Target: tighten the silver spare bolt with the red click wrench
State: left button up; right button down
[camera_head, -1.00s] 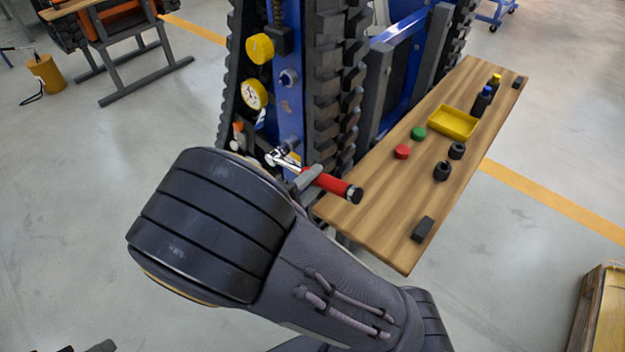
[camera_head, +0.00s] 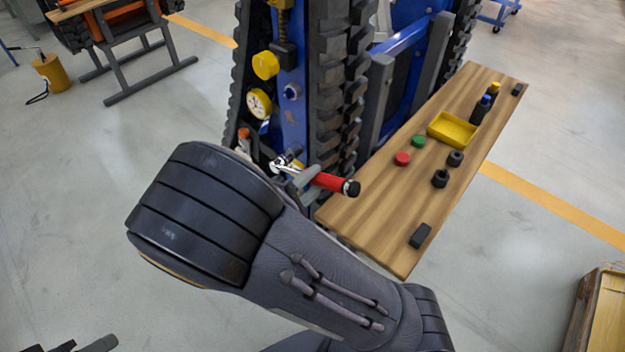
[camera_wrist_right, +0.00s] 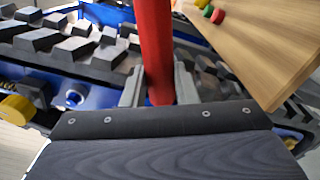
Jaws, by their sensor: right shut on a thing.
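The red click wrench (camera_head: 331,182) has a red handle with a black end and a silver head. My right gripper (camera_head: 307,178) is shut on its handle, which also runs between the fingers in the right wrist view (camera_wrist_right: 157,45). The wrench head is at the lower part of the carrier's blue plate (camera_head: 291,117), by a small bolt-like part; I cannot tell whether it is seated on it. A silver-grey bolt head (camera_head: 292,92) shows higher on the plate. I cannot tell which is the spare bolt. Dark parts at the bottom left edge may be my left gripper (camera_head: 85,346).
A wooden bench (camera_head: 375,218) stands right of the carrier, with a yellow tray (camera_head: 452,130), red (camera_head: 402,158) and green (camera_head: 418,140) caps and dark parts. The black track (camera_head: 335,100) rises close behind the wrench.

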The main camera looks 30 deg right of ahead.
jog(key=shift+w+a+r+n+p, duration=0.1)
jog(key=shift+w+r+n+p, duration=0.2)
jog(key=shift+r+n+p, duration=0.45)
jog(key=shift+w+a+r+n+p, duration=0.1)
jog(key=shift+w+r+n+p, duration=0.25)
jog(key=shift+p, duration=0.7)
jog(key=shift+r, duration=0.15)
jog(key=shift+w+a+r+n+p, duration=0.1)
jog(key=shift+w+r+n+p, duration=0.3)
jog(key=shift+p, duration=0.6)
jog(key=shift+r, duration=0.1)
jog(key=w+a+r+n+p, duration=0.1)
jog(key=w+r+n+p, duration=0.2)
jog(key=n+p, duration=0.3)
jog(key=shift+w+a+r+p, duration=0.4)
jog(key=shift+w+p, duration=0.45)
jog(key=shift+p, duration=0.2)
